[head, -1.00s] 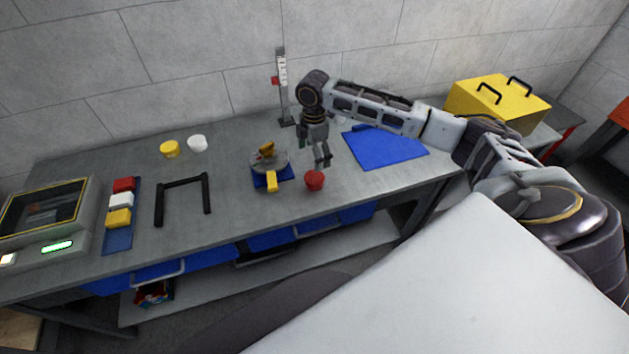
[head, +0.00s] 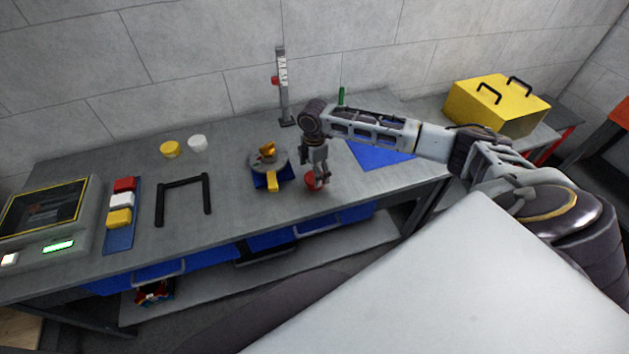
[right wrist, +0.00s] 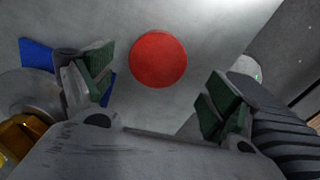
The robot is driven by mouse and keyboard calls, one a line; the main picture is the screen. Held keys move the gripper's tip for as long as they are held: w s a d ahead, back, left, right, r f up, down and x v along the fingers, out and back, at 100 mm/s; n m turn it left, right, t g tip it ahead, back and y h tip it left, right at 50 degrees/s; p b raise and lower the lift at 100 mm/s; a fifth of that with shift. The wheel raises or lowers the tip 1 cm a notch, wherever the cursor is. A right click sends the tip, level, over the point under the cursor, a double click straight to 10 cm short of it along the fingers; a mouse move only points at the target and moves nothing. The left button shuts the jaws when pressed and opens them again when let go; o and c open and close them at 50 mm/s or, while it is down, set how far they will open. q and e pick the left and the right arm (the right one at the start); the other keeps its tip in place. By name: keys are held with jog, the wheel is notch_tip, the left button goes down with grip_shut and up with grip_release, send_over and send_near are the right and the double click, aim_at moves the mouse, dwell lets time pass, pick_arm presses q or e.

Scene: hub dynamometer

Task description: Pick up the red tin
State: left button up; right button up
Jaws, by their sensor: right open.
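The red tin (head: 311,181) stands on the grey workbench, right of the hub device, partly hidden by my right gripper in the head view. In the right wrist view the red tin (right wrist: 158,60) shows as a plain red disc, seen from above. My right gripper (head: 318,181) is right at the tin in the head view, pointing down. In the right wrist view its green-padded fingers (right wrist: 155,88) are spread wide, with the tin between and slightly beyond them. Whether they touch it I cannot tell. My left gripper is not in view.
The hub device (head: 268,167) with a yellow handle is close left of the tin. A blue mat (head: 380,155) lies to the right. A black frame (head: 183,184), yellow tin (head: 169,149) and white tin (head: 197,143) are farther left. A height gauge (head: 284,90) stands behind.

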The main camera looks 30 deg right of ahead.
jog(key=shift+f, duration=0.15)
jog(key=shift+w+d+f+p, duration=0.15)
jog(key=shift+f+p, duration=0.1)
jog(key=shift+f, duration=1)
jog(key=shift+d+f+p, duration=0.15)
jog(key=shift+f+p, duration=0.05)
jog(key=shift+f, duration=1)
jog(key=shift+c, duration=0.5)
jog(key=c, duration=1.2)
jog(key=shift+r, duration=0.15)
jog(key=shift+r+b, duration=0.45)
jog(key=shift+r, duration=4.45)
